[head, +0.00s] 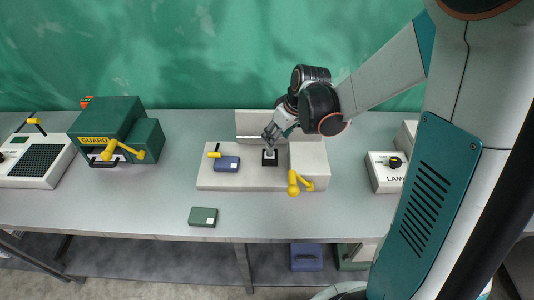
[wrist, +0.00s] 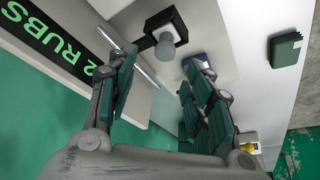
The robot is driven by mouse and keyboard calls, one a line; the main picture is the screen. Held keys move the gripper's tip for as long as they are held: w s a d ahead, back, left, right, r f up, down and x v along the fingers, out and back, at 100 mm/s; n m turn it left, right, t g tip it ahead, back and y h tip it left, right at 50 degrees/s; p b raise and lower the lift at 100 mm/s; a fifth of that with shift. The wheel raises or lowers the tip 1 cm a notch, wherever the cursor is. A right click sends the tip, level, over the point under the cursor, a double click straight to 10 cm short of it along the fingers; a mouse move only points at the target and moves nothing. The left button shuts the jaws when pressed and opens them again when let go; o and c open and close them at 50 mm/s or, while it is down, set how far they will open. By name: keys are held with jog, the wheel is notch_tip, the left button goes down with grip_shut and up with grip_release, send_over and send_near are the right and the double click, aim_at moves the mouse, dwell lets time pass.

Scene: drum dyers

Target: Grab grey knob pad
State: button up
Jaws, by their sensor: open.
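The grey knob pad shows in the wrist view as a pale block with a round grey knob (wrist: 165,47) on a black square base. In the head view the pad (head: 270,155) sits on the pale fixture, and my gripper hangs just above it, partly overlapping it. My gripper (head: 270,136) is open and tilted down to the left. In the wrist view its two green-padded fingers (wrist: 160,70) are spread, with the knob beyond the gap between their tips. Nothing is between the fingers, and the knob appears apart from them.
The pale fixture (head: 207,181) carries a dark blue block (head: 226,164), a thin metal rod (wrist: 125,54) near my left finger, and yellow handles (head: 293,184). A "2 RUBS" display (wrist: 50,40) stands alongside. A green box (head: 202,217) lies on the grey table (head: 130,205); the front left is clear.

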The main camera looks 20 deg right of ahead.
aim_at(270, 153)
jog(key=shift+s+a+b+x, duration=0.15)
jog(key=shift+b+x, duration=0.25)
jog(key=shift+x, duration=1.5)
jog(key=shift+s+a+b+x, duration=0.15)
jog(key=shift+b+x, duration=0.25)
jog(key=shift+x, duration=1.5)
jog(key=shift+d, duration=0.1)
jog(key=c, duration=1)
